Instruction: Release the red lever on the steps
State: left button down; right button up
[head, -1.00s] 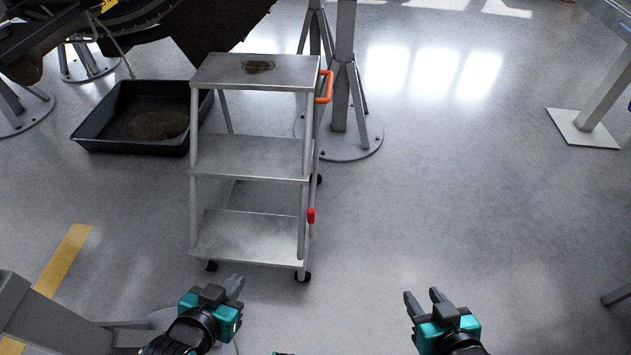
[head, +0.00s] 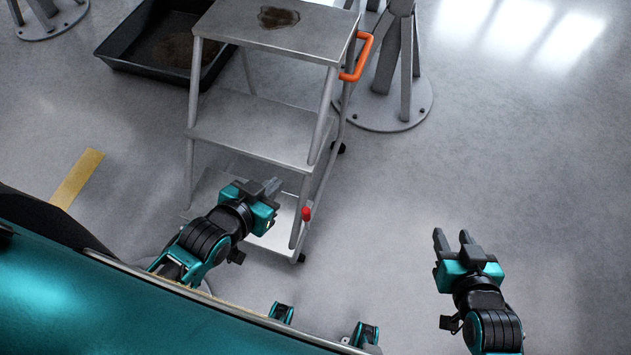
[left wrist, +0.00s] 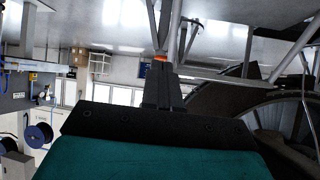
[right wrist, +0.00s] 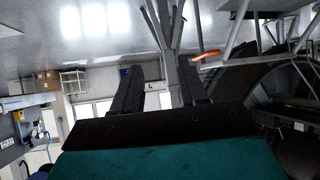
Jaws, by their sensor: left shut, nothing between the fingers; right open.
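The grey metal steps (head: 255,125) stand ahead of me with a dark stain on the top tread. The red lever (head: 306,214) is low on their right side, at the right leg near the bottom tread. An orange handle (head: 358,58) sits at the top right of the steps; it also shows in the right wrist view (right wrist: 206,56). My left gripper (head: 275,188) is shut and empty, in front of the lower steps, left of and a little above the lever in the picture. My right gripper (head: 453,240) is open and empty, well to the right of the steps.
A black tray (head: 125,62) with a dark stain lies on the floor behind the steps at left. A grey stand on a round base (head: 395,118) is behind the steps at right. The floor right of the steps is clear.

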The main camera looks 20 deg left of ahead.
jog(key=shift+w, duration=0.2)
jog(key=shift+s, duration=0.1)
